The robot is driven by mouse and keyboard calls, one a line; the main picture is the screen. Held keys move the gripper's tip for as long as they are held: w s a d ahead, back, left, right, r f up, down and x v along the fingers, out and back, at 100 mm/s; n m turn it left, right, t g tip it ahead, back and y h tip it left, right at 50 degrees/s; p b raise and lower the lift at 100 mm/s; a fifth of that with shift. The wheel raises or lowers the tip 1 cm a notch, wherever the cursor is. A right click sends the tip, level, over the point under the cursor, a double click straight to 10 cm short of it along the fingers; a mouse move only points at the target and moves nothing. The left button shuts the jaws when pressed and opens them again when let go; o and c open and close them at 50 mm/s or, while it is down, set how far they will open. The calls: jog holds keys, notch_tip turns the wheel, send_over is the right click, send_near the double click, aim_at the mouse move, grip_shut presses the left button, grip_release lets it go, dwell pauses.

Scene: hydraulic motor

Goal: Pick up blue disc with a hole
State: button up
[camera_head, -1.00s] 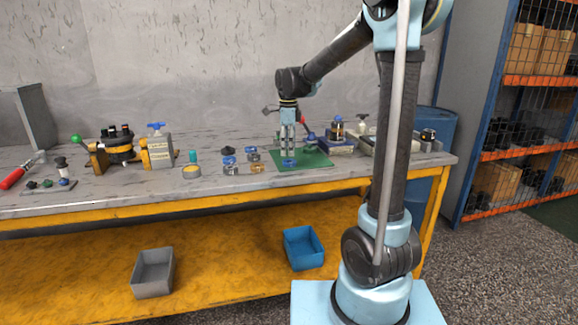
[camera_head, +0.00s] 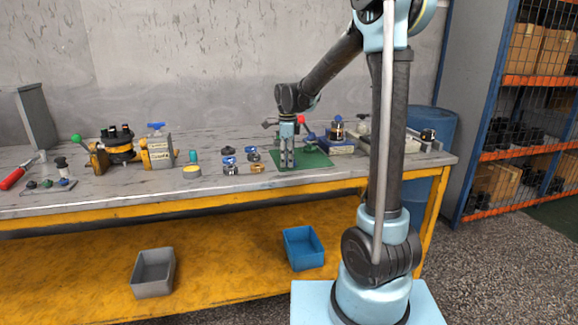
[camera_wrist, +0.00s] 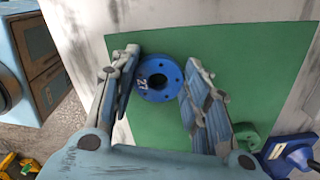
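The blue disc with a hole (camera_wrist: 173,74) lies on the green mat (camera_wrist: 240,70) in the wrist view, with a white marking on its face. My gripper (camera_wrist: 161,58) is open, with one finger on each side of the disc. The fingers look very near the disc's edges; I cannot tell whether they touch it. In the head view, my gripper (camera_head: 287,164) points straight down at the green mat (camera_head: 318,160), fingertips close to the mat. The fingers mostly hide the disc there.
Several small blue, dark and brass parts (camera_head: 229,167) stand just left of the mat. A blue-and-metal device (camera_head: 337,137) stands behind right. A yellow ring-shaped part (camera_head: 191,171) is farther left. Blue (camera_head: 303,249) and grey (camera_head: 153,272) bins sit on the lower shelf.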

notch_tip(320, 180, up, 10)
dwell(0.8)
jog(key=shift+r, duration=0.25)
jog(key=shift+r, duration=0.55)
